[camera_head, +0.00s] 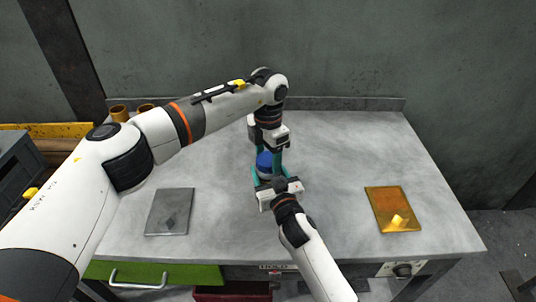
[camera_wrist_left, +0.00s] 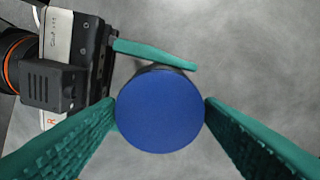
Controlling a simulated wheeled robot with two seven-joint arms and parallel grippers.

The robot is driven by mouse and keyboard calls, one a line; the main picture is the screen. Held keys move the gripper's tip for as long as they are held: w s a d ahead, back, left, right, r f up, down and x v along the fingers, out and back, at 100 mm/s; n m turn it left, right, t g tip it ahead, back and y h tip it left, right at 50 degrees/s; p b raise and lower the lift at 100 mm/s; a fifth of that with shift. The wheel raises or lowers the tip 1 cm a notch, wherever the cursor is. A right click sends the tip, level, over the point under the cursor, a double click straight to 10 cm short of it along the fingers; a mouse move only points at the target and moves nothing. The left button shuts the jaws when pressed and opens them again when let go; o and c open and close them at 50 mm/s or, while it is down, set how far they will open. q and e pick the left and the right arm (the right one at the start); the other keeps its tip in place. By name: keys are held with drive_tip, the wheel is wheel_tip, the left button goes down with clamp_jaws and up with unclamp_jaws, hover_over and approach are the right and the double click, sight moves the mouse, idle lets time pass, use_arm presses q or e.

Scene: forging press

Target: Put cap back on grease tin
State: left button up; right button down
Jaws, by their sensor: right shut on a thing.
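A blue round cap (camera_wrist_left: 160,112) faces up in the left wrist view, with a darker blue side below its far edge. My left gripper (camera_wrist_left: 160,108) points down over it, one teal finger at each side; whether they press on it I cannot tell. In the head view, my left gripper (camera_head: 267,160) is above the blue tin (camera_head: 265,165). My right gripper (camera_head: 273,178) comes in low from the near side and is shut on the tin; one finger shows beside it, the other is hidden. The cap covers most of the tin in the wrist view, so their fit cannot be told.
A grey plate (camera_head: 158,224) with a dark diamond mark lies left on the grey table (camera_head: 345,150). An orange-yellow tray (camera_head: 381,198) with a yellow piece lies right. Brass-coloured cylinders (camera_head: 119,112) stand at the back left. The table between these and the grippers is clear.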

use_arm(q)
drive_tip(key=shift+o, duration=1.1)
drive_tip(key=shift+r, duration=2.3)
drive_tip(key=shift+c, duration=0.5)
drive_tip(key=n, duration=0.1)
drive_tip(key=r+n, duration=0.1)
drive_tip(key=shift+r+n, duration=0.25)
drive_tip(key=shift+n, duration=0.15)
wheel_tip(320, 180, up, 2)
drive_tip(key=n, duration=0.4)
